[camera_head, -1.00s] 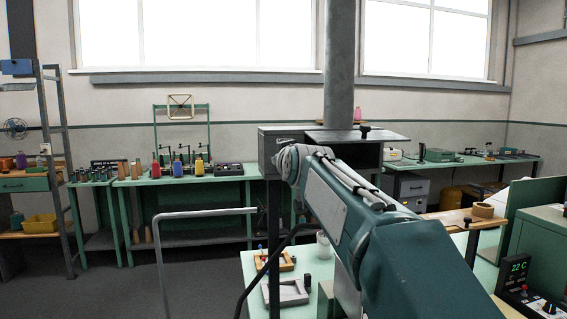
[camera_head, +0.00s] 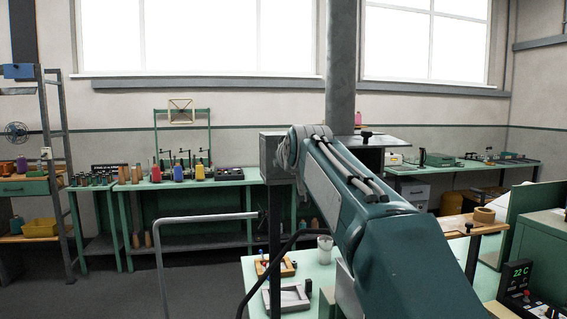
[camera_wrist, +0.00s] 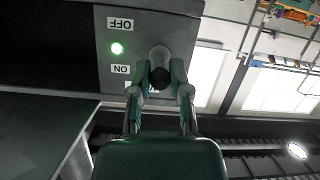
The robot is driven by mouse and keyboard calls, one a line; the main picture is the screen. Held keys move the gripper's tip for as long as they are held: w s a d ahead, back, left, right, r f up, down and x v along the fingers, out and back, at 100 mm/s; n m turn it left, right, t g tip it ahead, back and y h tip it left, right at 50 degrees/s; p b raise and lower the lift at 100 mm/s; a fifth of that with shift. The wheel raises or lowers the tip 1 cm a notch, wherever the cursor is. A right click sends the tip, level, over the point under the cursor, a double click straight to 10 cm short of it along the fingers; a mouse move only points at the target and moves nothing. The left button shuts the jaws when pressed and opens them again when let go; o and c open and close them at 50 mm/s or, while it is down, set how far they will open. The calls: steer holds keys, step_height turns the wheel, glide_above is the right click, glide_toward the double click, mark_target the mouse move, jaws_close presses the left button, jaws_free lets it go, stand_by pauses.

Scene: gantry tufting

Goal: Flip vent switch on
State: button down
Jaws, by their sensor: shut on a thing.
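The vent switch panel (camera_wrist: 112,50) is a grey plate that shows upside down in the wrist view. The switch (camera_wrist: 159,54) has a pale round base and a dark round end beside the labels. My gripper (camera_wrist: 160,77) is shut on the switch's dark end, on the ON label's side of the base. In the head view my arm hides the gripper and the switch; the grey box (camera_head: 272,155) stands behind the arm's end.
A grey post (camera_head: 341,70) rises behind my arm. A bent grey rail (camera_head: 205,217) stands left of it. A pale green table (camera_head: 253,268) with small trays is below. A control unit (camera_head: 518,285) reading 22 C is at lower right. Open floor lies at left.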

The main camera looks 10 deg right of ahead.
steer(key=c, duration=0.6)
jaws_free()
steer(key=shift+a, duration=0.1)
steer(key=v, duration=1.1)
steer(key=shift+s, duration=0.4)
steer(key=s+f+g, duration=0.3)
steer(key=s+f, duration=0.6)
steer(key=f, duration=0.2)
steer(key=s+f+m+g, duration=0.1)
steer(key=s+f+g, duration=0.2)
steer(key=s+f, duration=0.6)
steer(key=s+f+m+g, duration=0.1)
steer(key=s+f+g, duration=0.2)
steer(key=s+f, duration=0.7)
step_height(320, 180, down, 5)
steer(key=shift+f, duration=0.2)
